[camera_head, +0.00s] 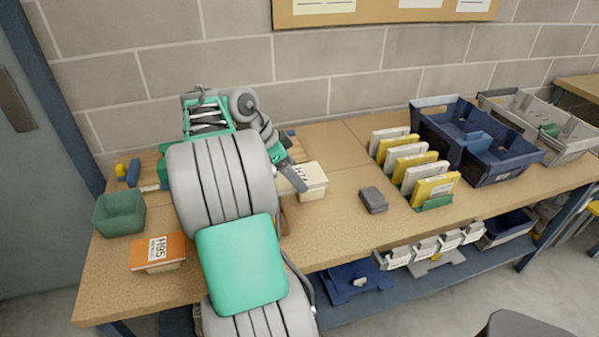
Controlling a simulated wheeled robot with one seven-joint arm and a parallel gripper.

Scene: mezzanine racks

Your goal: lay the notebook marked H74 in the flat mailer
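The notebook marked H74 (314,177) is cream-coloured and lies on the table right of my arm, raised on a pale support. Its label is partly covered by my gripper (297,181). The gripper reaches down from the upper left, over the notebook's left side. One grey finger shows; the gap between the fingers is hidden, so I cannot tell whether it grips the notebook. I cannot pick out the flat mailer; my arm hides part of the table.
An orange notebook marked H95 (158,250) sits front left, near a green bin (119,214). A grey block (374,200) lies right of centre. The table between notebook and grey block is clear.

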